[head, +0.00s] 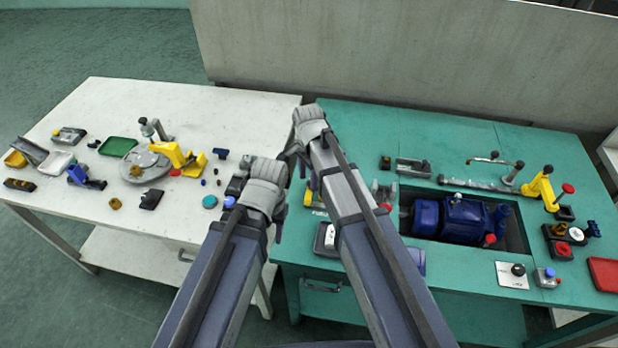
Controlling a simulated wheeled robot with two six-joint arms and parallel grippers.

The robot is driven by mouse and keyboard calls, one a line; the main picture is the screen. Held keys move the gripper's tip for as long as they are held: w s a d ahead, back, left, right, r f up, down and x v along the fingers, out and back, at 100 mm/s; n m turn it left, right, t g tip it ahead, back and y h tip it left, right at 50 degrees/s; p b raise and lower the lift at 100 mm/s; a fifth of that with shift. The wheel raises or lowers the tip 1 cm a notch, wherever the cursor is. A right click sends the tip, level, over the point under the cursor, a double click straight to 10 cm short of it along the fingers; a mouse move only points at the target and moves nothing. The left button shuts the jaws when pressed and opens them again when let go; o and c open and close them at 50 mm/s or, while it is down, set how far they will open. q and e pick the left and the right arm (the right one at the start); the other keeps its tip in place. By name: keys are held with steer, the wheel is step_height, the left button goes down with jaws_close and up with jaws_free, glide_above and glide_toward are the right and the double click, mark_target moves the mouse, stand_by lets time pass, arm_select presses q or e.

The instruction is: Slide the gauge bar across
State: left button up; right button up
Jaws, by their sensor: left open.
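No part is clearly marked as the gauge bar. A long grey bar (478,186) lies along the back of the green bench, behind the blue pump, and may be it. A grey bracket-like piece (413,167) lies to its left. My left gripper (264,182) is open over the right edge of the white table, by the gap between the benches. My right gripper (308,130) is over the left end of the green bench, well left of the grey bar. Its fingers are mostly hidden by its own body, so I cannot tell its opening.
The blue pump (452,216) sits in a recess in the green bench (450,140). A yellow clamp (543,188) stands right of the bar. A red tray (604,274) lies at the right edge. The white table (215,105) holds a round grey plate (143,164) and several small parts.

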mark_target(308, 181)
arm_select(q)
steer(key=shift+r, duration=0.15)
arm_select(e)
steer(key=shift+d+r, duration=0.1)
steer(key=shift+r, duration=0.05)
step_height(308, 181, up, 8)
steer(key=p, duration=0.8)
steer(key=shift+f, duration=0.2)
arm_select(q)
step_height(308, 181, up, 8)
steer(key=shift+f, duration=0.2)
arm_select(e)
steer(key=shift+s, duration=0.15)
